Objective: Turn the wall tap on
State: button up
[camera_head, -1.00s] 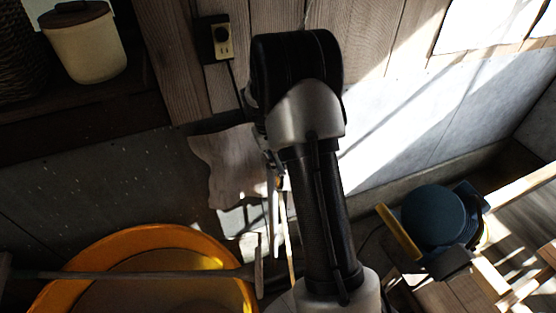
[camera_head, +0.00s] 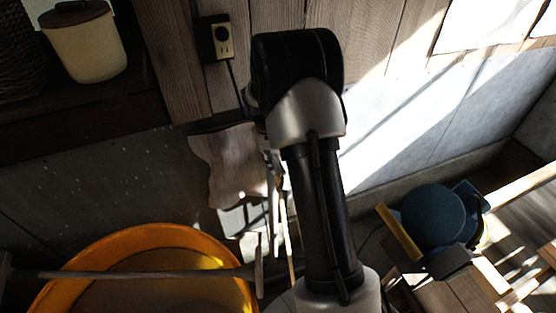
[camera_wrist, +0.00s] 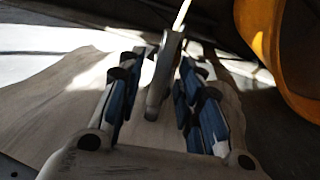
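I cannot make out the wall tap for certain in either view. In the wrist view my gripper (camera_wrist: 158,85) is open, with its blue-padded fingers spread apart. A grey, rounded, lever-like piece (camera_wrist: 165,75) lies between the fingers, nearer the right one. I cannot tell whether it is part of the tap or whether a finger touches it. In the head view my arm hides most of the gripper and the wall behind it.
A blue machine (camera_head: 433,215) sits at right. A wall socket (camera_head: 222,45) is above.

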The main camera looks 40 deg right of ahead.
notch_tip(320, 180, up, 12)
jog(key=a, duration=0.2)
jog(key=shift+w+a, duration=0.15)
jog(key=shift+w, duration=0.15)
dwell(0.6)
